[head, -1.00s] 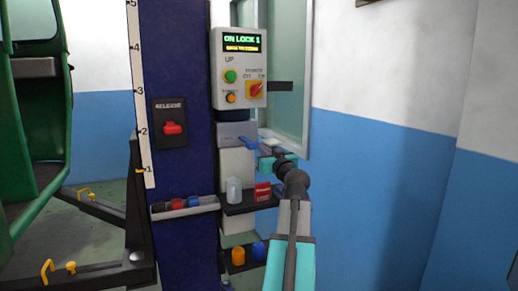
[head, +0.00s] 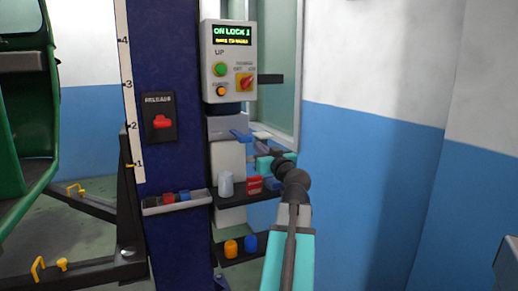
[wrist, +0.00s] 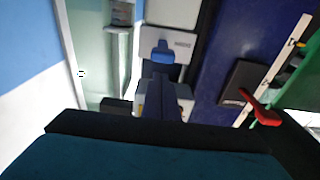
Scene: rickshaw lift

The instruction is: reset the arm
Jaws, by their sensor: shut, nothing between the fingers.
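My arm reaches up from the bottom of the head view to my gripper (head: 262,160), which has teal parts. The gripper is shut and empty. It is in front of the window, to the right of the lift's dark blue column (head: 173,60) and above the dark shelf. A blue lever (head: 240,135) is just above and left of it; I cannot tell if they touch. In the wrist view, a blue knob (wrist: 162,50) on a pale plate and the red release handle (wrist: 262,110) show; a dark edge and teal surface fill the bottom.
The control box (head: 228,62) reads "ON LOCK 1". A shelf (head: 262,197) holds a pale bottle (head: 226,184) and a red box (head: 254,185). A green vehicle (head: 25,140) stands at left above black lift arms (head: 90,270). Floor at right is hidden; the blue-white wall (head: 370,140) is bare.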

